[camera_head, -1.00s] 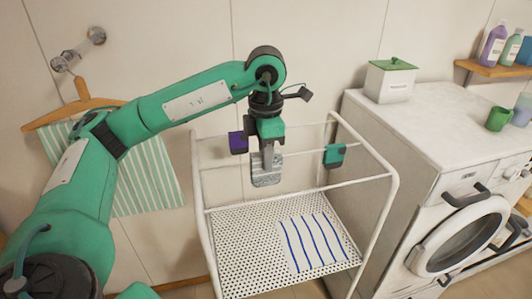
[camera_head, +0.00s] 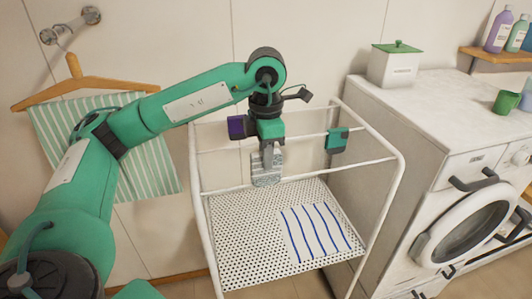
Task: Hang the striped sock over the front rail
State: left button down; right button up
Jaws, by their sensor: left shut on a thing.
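My left gripper (camera_head: 267,148) points straight down over the white wire cart. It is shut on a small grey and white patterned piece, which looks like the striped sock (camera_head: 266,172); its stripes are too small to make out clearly. The sock hangs below the fingers, and its lower end overlaps the front rail (camera_head: 330,170) in the picture. I cannot tell whether it touches the rail. My right gripper is not in view.
A white cloth with blue stripes (camera_head: 315,233) lies on the cart's perforated shelf (camera_head: 245,240). A purple clip (camera_head: 236,128) and a green clip (camera_head: 337,140) sit on the cart's back rail. A washing machine (camera_head: 440,140) stands right; a striped towel (camera_head: 150,178) hangs left.

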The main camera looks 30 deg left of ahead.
aim_at(266, 176)
pick_arm(q)
jog(key=shift+f+b, duration=0.9)
jog(key=shift+f, duration=0.3)
jog(key=shift+f+b, duration=1.1)
jog(key=shift+f, duration=0.15)
jog(key=shift+f+b, duration=1.1)
jog(key=shift+f, duration=0.15)
jog(key=c, duration=1.2)
grip_release()
jog(key=shift+r, duration=0.55)
notch_tip(266, 176, up, 13)
jog(key=shift+f+p, duration=0.15)
jog(key=shift+p, duration=0.35)
